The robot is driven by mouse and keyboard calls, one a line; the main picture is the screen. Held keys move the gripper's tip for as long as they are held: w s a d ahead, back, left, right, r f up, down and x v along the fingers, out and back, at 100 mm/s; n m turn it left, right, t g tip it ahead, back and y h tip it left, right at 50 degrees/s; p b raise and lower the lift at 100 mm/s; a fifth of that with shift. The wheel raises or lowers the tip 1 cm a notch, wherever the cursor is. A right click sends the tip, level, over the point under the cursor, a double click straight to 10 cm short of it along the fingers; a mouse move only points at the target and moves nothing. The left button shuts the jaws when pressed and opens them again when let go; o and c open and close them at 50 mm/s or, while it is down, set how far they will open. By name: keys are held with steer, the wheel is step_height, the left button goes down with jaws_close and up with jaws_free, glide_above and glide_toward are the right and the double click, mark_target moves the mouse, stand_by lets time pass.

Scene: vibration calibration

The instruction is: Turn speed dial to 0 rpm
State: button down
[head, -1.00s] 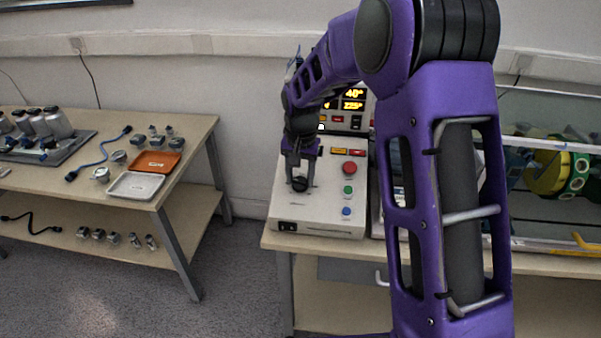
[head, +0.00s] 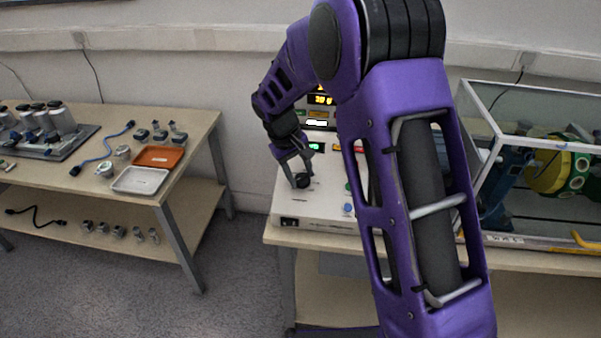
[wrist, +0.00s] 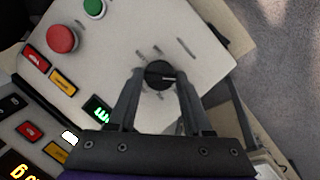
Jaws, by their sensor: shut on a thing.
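The speed dial (wrist: 158,74) is a round black knob with a pale pointer line on a white control box (wrist: 195,30). In the head view the dial (head: 301,181) sits near the box's front left. My gripper (wrist: 157,82) comes down over the dial with one finger on each side, shut on it. In the head view my gripper (head: 295,172) is tilted. A small green display (wrist: 98,110) is lit on the box; its reading is not clear.
The box carries a red button (wrist: 62,39) and a green button (wrist: 94,8). A glass-walled tank (head: 520,150) stands to the right. A side table with an orange tray (head: 158,157) and a white tray (head: 141,180) stands at left.

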steer(key=shift+n, duration=0.5)
steer(key=shift+c, duration=1.7)
jaws_free()
steer(key=shift+r, duration=0.1)
steer(key=p+v, duration=0.1)
steer(key=v, duration=1.6)
steer(key=shift+s+a, duration=0.25)
